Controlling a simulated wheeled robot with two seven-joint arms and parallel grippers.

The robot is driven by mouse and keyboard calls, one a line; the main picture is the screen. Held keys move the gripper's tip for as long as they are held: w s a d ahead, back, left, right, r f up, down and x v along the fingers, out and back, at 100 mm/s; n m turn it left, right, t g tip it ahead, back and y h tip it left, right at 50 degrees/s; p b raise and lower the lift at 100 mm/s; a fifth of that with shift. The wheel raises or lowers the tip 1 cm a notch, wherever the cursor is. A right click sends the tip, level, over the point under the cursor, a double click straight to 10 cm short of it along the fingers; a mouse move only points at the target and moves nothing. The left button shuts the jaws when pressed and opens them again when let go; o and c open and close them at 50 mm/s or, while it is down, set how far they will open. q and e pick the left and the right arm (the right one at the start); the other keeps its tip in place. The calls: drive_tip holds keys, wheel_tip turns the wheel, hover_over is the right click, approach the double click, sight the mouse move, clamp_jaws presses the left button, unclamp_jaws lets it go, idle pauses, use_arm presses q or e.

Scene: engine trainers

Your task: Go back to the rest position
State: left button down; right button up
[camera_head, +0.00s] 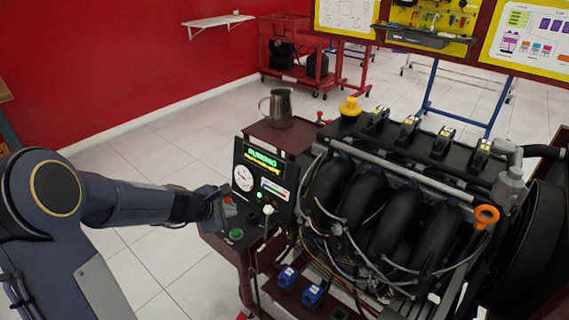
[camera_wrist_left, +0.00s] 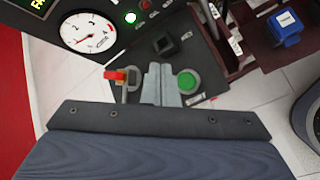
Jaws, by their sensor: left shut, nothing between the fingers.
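My left gripper (camera_head: 222,204) reaches in from the left to the engine trainer's control panel (camera_head: 262,190). In the left wrist view its fingers (camera_wrist_left: 160,76) are shut and empty. They sit between a red-handled switch (camera_wrist_left: 117,76) and a green button (camera_wrist_left: 187,82); I cannot tell whether they touch the panel. The green button also shows in the head view (camera_head: 236,234), just below and right of the gripper. A round gauge (camera_head: 242,178) and a lit display (camera_head: 263,158) reading "RUNNING" are above. My right gripper is not in view.
The engine (camera_head: 400,215) with hoses and wires stands right of the panel. Two blue parts (camera_head: 312,293) sit at the front. A red cart (camera_head: 300,62) is at the back; tiled floor is clear at left.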

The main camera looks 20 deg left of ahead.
use_arm(q)
drive_tip(key=s+d+r+m+h, duration=0.3)
drive_tip(key=s+d+r+m, duration=0.6)
drive_tip(key=s+m, duration=0.1)
drive_tip(key=s+d+m+g+y+p, duration=0.1)
drive_tip(key=s+d+m+g+y, duration=0.15)
drive_tip(key=s+m, duration=1.25)
drive_tip(key=s+r+n+p, duration=0.3)
drive_tip(key=r+p, duration=1)
drive_tip(key=shift+d+g+h, duration=0.25)
drive_tip(key=shift+g+h, duration=0.1)
